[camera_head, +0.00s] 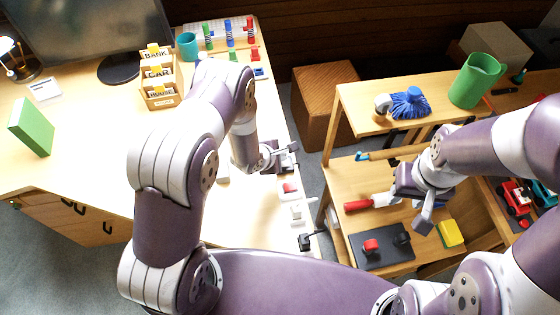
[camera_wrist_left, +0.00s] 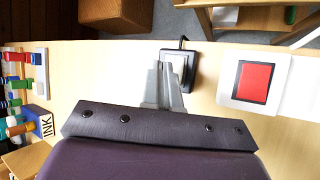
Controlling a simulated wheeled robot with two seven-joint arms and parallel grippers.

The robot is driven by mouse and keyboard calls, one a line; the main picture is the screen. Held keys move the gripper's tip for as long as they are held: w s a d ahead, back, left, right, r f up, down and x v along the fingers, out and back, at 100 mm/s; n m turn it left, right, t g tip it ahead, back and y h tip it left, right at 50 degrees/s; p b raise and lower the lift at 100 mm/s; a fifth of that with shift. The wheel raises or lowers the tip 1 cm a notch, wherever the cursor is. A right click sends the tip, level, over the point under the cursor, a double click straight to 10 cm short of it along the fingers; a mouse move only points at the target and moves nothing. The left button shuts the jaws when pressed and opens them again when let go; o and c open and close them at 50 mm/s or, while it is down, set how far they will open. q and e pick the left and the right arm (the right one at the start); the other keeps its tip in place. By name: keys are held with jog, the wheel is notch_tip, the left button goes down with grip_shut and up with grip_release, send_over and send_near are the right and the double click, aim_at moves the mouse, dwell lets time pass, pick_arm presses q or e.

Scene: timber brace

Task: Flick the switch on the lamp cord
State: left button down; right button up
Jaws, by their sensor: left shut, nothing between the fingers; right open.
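A black-framed switch box (camera_wrist_left: 184,68) with a pale face lies near the table edge in the left wrist view. A dark cord (camera_wrist_left: 183,42) leaves it toward that edge. My left gripper (camera_wrist_left: 164,88) is shut and empty, with its fingertips over or beside the near left part of the box; I cannot tell whether they touch. In the head view my left gripper (camera_head: 288,158) is at the table's right edge and largely hides the box. My right gripper (camera_head: 425,212) is open and empty above the shelf unit at right.
A red switch on a white plate (camera_wrist_left: 235,94) sits close beside the box. A white plate (camera_head: 297,211) and a black item (camera_head: 306,242) lie further along the edge. Labelled wooden bins (camera_head: 160,97) stand at the back. A gap separates table and shelf (camera_head: 375,122).

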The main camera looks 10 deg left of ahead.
pick_arm(q)
jog(key=shift+f, duration=0.1)
dwell(0.7)
jog(key=shift+f, duration=0.3)
jog(key=shift+a+f+b, duration=0.1)
jog(key=shift+f+b, duration=0.25)
jog(key=shift+b, duration=0.15)
dwell(0.3)
jog(key=shift+r, duration=0.15)
jog(key=shift+r+p, duration=0.65)
jog(key=shift+p, duration=0.05)
jog(key=r+p, duration=0.3)
jog(key=d+r+p, duration=0.1)
jog(key=r, duration=0.1)
jog(key=shift+w, duration=0.1)
dwell(0.7)
